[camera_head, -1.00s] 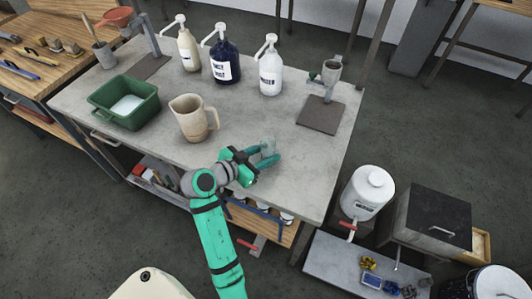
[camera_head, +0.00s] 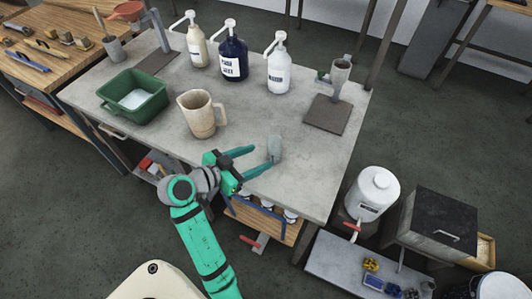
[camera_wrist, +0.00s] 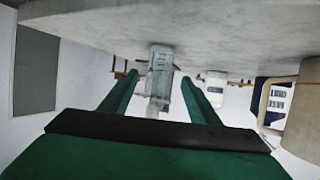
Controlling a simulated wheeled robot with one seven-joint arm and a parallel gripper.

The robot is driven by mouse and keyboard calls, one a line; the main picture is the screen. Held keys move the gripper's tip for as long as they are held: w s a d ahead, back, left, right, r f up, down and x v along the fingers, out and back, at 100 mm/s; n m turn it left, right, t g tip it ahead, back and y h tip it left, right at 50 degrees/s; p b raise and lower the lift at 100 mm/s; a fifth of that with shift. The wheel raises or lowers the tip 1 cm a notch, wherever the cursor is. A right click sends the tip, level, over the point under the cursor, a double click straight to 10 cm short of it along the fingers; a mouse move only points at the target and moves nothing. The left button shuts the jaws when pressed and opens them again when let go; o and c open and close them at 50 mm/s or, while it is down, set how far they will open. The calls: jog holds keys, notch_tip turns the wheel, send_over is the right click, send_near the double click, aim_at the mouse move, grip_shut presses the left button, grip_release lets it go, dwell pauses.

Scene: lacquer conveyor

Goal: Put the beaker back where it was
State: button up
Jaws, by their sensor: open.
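The beaker (camera_head: 275,148) is a small clear grey glass vessel standing upright on the grey worktop near its front edge. My gripper (camera_head: 262,157) has its green fingers spread wide, with the tips near the beaker and nothing held. In the wrist view, the picture is upside down, with the worktop along the top. There the beaker (camera_wrist: 160,78) shows between the two fingers of my gripper (camera_wrist: 157,78), with a gap on each side. No contact shows.
A beige pitcher (camera_head: 201,115) stands left of the beaker. A green tub (camera_head: 133,96) is farther left. Several pump bottles, including a dark blue one (camera_head: 233,58), line the back. A stand with a dark base plate (camera_head: 327,114) is at right. Worktop around the beaker is clear.

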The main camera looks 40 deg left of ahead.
jog(key=shift+v, duration=2.15)
